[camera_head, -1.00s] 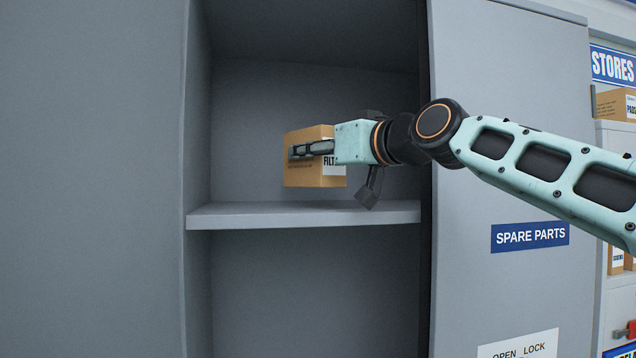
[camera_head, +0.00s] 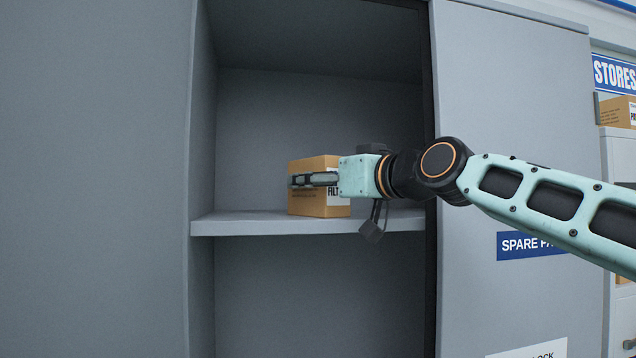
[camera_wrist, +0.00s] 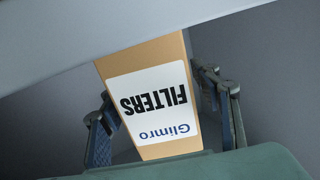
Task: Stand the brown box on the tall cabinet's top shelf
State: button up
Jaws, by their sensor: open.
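The brown box (camera_head: 320,203) stands upright on the tall cabinet's top shelf (camera_head: 255,226), near the shelf's middle. Its white label reads FILTERS in the wrist view (camera_wrist: 155,102). My gripper (camera_head: 314,180) is at the box with its fingers along the box's sides. In the wrist view the fingers (camera_wrist: 165,117) are open, one on each side of the box, with a gap visible at least on the right. The gripper hides part of the label in the head view.
The cabinet's left wall (camera_head: 203,130) and its right door (camera_head: 520,120), with a SPARE PARTS sign (camera_head: 528,244), flank the opening. My arm reaches in from the right. The shelf is free left of the box. Another carton (camera_head: 617,112) stands far right.

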jog(key=shift+r, duration=0.2)
jog(key=shift+s+d+f, duration=0.15)
jog(key=shift+s+d, duration=0.2)
jog(key=b+v, duration=0.2)
jog(key=v, duration=0.9)
jog(key=shift+b, duration=0.35)
jog(key=shift+s, duration=0.15)
